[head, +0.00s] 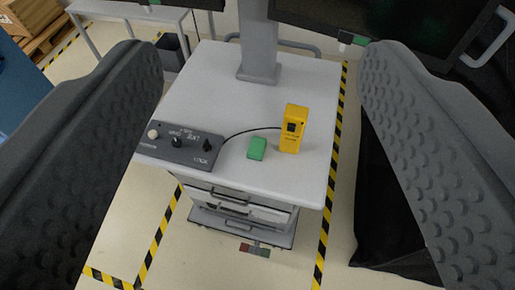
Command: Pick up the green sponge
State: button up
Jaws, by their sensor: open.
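The green sponge (257,148) is a small green block lying on the light top of a cart (210,90), near the front edge. It sits between a grey control box on its left and a yellow device on its right, apart from both. My gripper (262,130) is open, with its two dark dimpled fingers at the left and right sides of the head view. The sponge shows between the fingers, farther off, and nothing is held.
The grey control box (182,147) has knobs and a black cable. The yellow device (294,129) stands upright. A grey post (258,45) rises behind them, with dark screens above. Drawers (240,205) are below the top. Black cloth hangs at right.

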aim_at(256, 150)
jog(key=u, duration=0.5)
jog(key=k, duration=1.3)
jog(key=i, duration=0.65)
jog(key=z, duration=0.45)
jog(key=i, duration=1.25)
jog(key=u, duration=0.6)
